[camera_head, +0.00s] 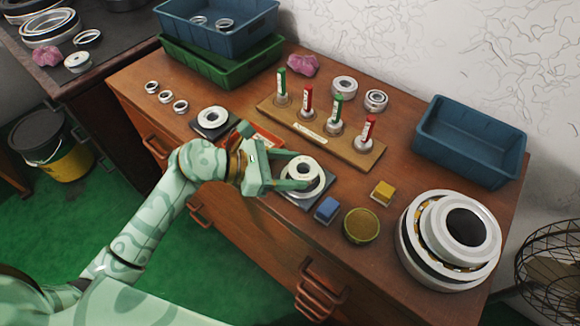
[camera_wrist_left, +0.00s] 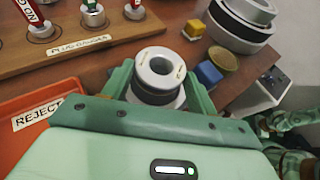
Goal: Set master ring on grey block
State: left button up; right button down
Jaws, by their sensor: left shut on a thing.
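My left gripper (camera_head: 298,176) is shut on the white-topped master ring (camera_head: 306,172). In the left wrist view the ring (camera_wrist_left: 160,72) lies upright-axis between the two green fingers (camera_wrist_left: 160,92), with a darker band below its pale face. The grey block (camera_head: 321,191) is a dark flat square directly under the ring, partly hidden by the ring and fingers. I cannot tell whether the ring touches it. A second pale ring (camera_head: 213,117) sits on another dark block (camera_head: 203,131) to the left. Part of my right arm shows at the right of the left wrist view, its jaw state unclear.
A wooden rack (camera_head: 283,116) with several red and green plug gauges stands behind the gripper. An orange reject tray (camera_wrist_left: 38,118) is beside it. Blue (camera_head: 327,209) and yellow (camera_head: 383,193) blocks, a round tin (camera_head: 361,226) and a large bearing (camera_head: 410,250) lie right.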

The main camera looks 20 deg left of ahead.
pick_arm(q)
jog(key=shift+f, duration=0.1)
jog(key=shift+f+b, duration=0.7)
jog(key=shift+f, duration=0.3)
jog(key=o, duration=1.2)
jog(key=shift+c, duration=0.2)
jog(key=shift+o, duration=0.8)
jog(key=shift+s+a, duration=0.1)
jog(key=shift+o, duration=0.2)
jog(key=p+v, duration=0.2)
jog(key=v, duration=1.4)
jog(key=shift+s, duration=0.1)
